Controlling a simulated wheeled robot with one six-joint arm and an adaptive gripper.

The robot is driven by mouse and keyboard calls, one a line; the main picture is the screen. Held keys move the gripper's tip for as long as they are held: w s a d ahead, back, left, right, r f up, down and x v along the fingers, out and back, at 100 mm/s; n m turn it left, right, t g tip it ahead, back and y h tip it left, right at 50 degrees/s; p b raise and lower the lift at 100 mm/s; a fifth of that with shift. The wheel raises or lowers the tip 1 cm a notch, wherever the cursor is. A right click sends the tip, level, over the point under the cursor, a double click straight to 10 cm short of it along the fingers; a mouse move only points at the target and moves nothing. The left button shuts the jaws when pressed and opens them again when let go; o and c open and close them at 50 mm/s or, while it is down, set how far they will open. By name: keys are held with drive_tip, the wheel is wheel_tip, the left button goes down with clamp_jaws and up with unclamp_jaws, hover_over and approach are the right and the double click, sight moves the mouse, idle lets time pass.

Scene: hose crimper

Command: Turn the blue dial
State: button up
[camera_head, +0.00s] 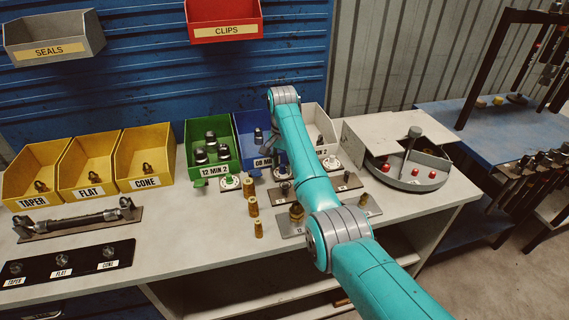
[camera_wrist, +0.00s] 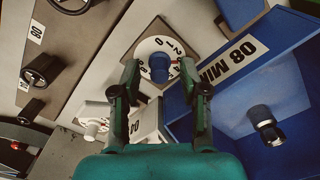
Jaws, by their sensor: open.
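The blue dial (camera_wrist: 158,68) is a blue knob on a white numbered disc on a grey plate, in the upper middle of the wrist view. My gripper (camera_wrist: 163,82) is open. Its two dark fingertips appear on either side of the knob in that view; I cannot tell whether they touch it. In the head view my arm and gripper reach down in front of the blue bin (camera_head: 249,126) and partly hide the dial area there.
The blue bin also stands close at right in the wrist view (camera_wrist: 232,87), with a fitting inside. Another white dial (camera_wrist: 95,125) is at lower left. A green bin (camera_head: 195,130), green dial (camera_head: 229,182) and brass fittings (camera_head: 252,205) are left of my arm.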

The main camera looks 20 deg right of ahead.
drive_tip(key=shift+f, duration=0.15)
clamp_jaws()
idle(0.4)
drive_tip(key=n, duration=0.5)
drive_tip(key=shift+n, duration=0.3)
drive_tip(key=n, duration=0.6)
idle(0.4)
